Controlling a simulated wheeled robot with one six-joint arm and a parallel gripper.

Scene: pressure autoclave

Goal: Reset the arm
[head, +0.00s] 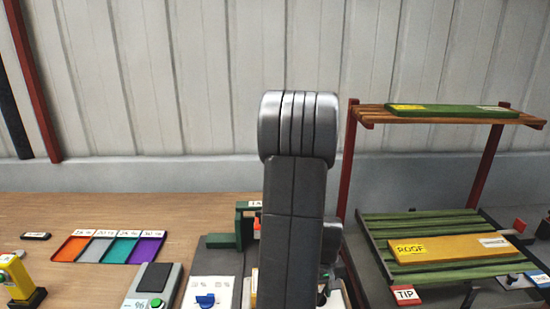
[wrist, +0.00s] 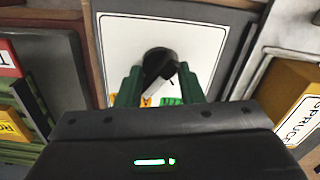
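My arm (head: 294,200) stands upright in the middle of the head view and hides what is behind it; my gripper does not show there. In the wrist view my gripper (wrist: 160,72) has two green fingers, set apart with a clear gap. A round black knob (wrist: 158,58) on a white panel (wrist: 120,45) appears between the fingers. I cannot tell how far beyond the fingertips it lies, and I see no finger touching it.
A shelf rack on the right has a wooden top (head: 375,117) and a green slatted level (head: 385,228) with a yellow ROOF board (head: 450,248). Coloured trays (head: 108,248) lie on the wooden table (head: 195,205) at left. A SPRUCE box (wrist: 285,90) is at the wrist view's right.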

